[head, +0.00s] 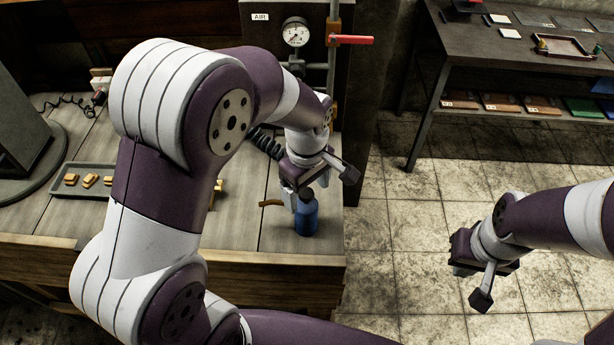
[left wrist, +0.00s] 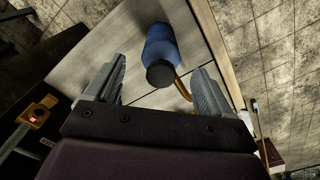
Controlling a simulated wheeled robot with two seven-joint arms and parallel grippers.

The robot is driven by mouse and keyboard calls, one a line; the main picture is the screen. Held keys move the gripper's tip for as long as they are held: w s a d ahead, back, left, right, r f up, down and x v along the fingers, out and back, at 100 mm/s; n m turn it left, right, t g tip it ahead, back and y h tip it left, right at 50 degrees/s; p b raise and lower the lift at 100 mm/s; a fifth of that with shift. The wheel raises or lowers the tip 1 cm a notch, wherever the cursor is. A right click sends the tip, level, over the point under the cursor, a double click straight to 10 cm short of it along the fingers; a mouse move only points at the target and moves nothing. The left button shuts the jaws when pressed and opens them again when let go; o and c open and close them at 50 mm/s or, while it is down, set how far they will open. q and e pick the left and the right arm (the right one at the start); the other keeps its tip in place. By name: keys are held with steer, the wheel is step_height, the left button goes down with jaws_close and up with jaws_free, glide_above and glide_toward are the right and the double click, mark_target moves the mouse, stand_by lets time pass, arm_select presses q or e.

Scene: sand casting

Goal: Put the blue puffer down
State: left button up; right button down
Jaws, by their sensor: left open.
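The blue puffer (head: 307,218) stands upright on the wooden bench top (head: 237,225), near its front right corner. Its curved tan nozzle (head: 270,203) points left in the head view. My left gripper (head: 304,194) is just above the puffer and partly hides its top. In the left wrist view the puffer (left wrist: 160,45) shows just beyond and between the spread fingers of the left gripper (left wrist: 158,66), with a gap at each side. My right gripper (head: 478,272) hangs over the floor, away from the bench; its jaw opening is unclear.
A tray (head: 60,190) of small yellow blocks lies on the bench at left, partly behind my left arm. A pressure gauge (head: 296,32) and a pipe with a red handle (head: 350,40) stand behind the gripper. A dark shelf table (head: 500,50) is at back right. Tiled floor between is clear.

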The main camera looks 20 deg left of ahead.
arm_select(q)
step_height(320, 180, up, 6)
steer(key=shift+s+f, duration=0.1)
steer(key=shift+r, duration=0.25)
steer(key=s+a+f+m+t, duration=0.1)
steer(key=s+a+f+m, duration=0.4)
steer(key=s+m, duration=0.3)
steer(key=f+m, duration=0.1)
steer(key=m, duration=0.3)
steer(key=shift+s+a, duration=0.25)
steer(key=shift+a, duration=0.05)
